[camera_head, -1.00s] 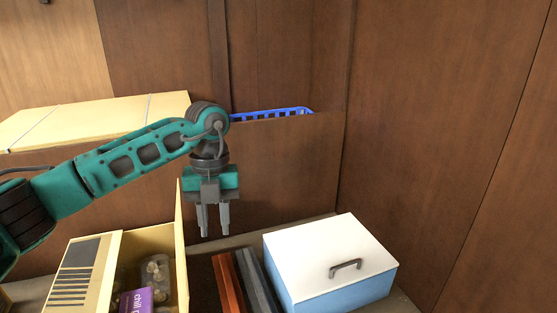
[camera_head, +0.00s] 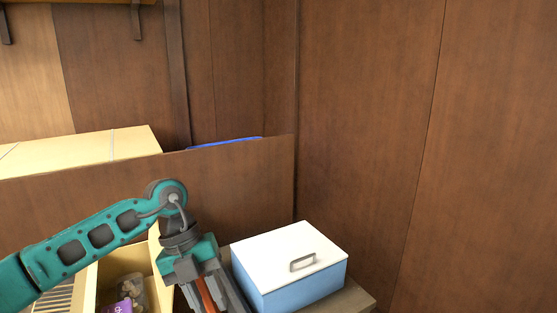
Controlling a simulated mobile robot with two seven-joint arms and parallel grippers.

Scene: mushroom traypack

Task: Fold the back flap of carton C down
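An open cardboard carton (camera_head: 92,283) stands at the lower left, cut off by the bottom edge; no letter shows on it. A flap with dark stripes (camera_head: 52,298) hangs out on its left side. Another flap (camera_head: 154,246) stands upright on its right side, partly hidden by my arm. Inside are a purple pack (camera_head: 118,306) and a clear pack of mushrooms (camera_head: 132,287). My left gripper (camera_head: 211,298) points down just right of the carton, its fingers apart with no carton flap between them. My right gripper is out of view.
A blue box with a white lid and grey handle (camera_head: 290,258) stands right of the gripper. An orange-brown upright item (camera_head: 207,296) shows between the fingers. Behind a wooden panel (camera_head: 240,195) are a flat strapped carton (camera_head: 85,150) and a blue crate's rim (camera_head: 225,143).

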